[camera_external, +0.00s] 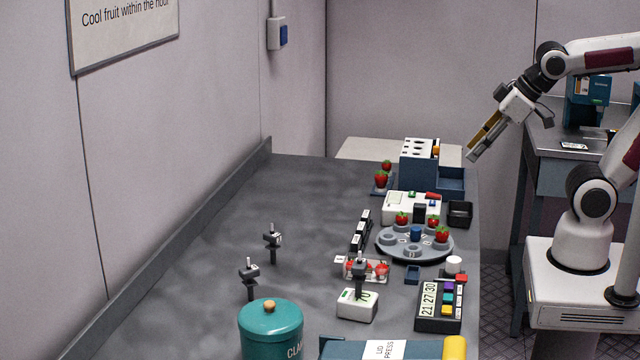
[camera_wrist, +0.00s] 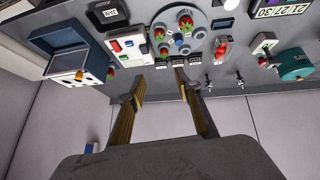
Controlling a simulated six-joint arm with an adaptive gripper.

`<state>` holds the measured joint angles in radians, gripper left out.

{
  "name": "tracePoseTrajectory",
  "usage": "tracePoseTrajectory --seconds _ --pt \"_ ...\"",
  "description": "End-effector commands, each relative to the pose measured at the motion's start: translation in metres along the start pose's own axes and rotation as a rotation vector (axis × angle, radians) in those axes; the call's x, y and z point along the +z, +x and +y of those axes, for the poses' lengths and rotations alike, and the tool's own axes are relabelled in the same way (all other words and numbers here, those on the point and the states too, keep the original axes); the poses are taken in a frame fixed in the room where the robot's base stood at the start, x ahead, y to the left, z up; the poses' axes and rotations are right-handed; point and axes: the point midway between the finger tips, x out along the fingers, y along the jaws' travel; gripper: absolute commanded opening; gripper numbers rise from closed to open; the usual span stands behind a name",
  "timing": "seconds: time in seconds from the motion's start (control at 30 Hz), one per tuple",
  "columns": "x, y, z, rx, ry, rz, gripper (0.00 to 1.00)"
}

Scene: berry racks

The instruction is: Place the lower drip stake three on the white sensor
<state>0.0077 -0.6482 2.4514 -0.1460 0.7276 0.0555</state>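The white sensor (camera_external: 357,306), a small box with a green display, sits near the front of the bench. A dark drip stake (camera_external: 359,268) rises upright from its top. Two similar dark stakes stand upright on the bare bench to the left, one farther back (camera_external: 272,241) and one nearer (camera_external: 249,276). Two stakes also show in the wrist view (camera_wrist: 210,82) (camera_wrist: 240,80). I cannot read any number on the stakes. My gripper (camera_external: 478,146) is raised beyond the bench's right edge, far from the stakes. In the wrist view its fingers (camera_wrist: 160,82) are apart with nothing between them.
A teal pot (camera_external: 270,330) stands close to the near stake and the sensor. A grey round rack with strawberries (camera_external: 415,257), a clear berry punnet (camera_external: 365,268), a clock panel (camera_external: 427,318) and a blue press (camera_external: 340,350) crowd the right and front. The bench's left back is clear.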

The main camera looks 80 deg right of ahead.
Motion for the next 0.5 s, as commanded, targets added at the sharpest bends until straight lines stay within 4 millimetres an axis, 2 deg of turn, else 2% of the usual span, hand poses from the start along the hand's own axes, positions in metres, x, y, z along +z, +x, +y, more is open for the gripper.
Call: tracePoseTrajectory --seconds 0.1,0.2,0.3,0.5 --pt "0.032 -0.009 -0.014 -0.051 0.025 -0.061 0.34" --pt "0.049 -0.015 -0.023 -0.082 0.035 -0.097 0.34" --pt "0.058 -0.017 -0.028 -0.100 0.040 -0.117 0.34" --pt "0.061 -0.018 -0.030 -0.106 0.041 -0.123 0.34"
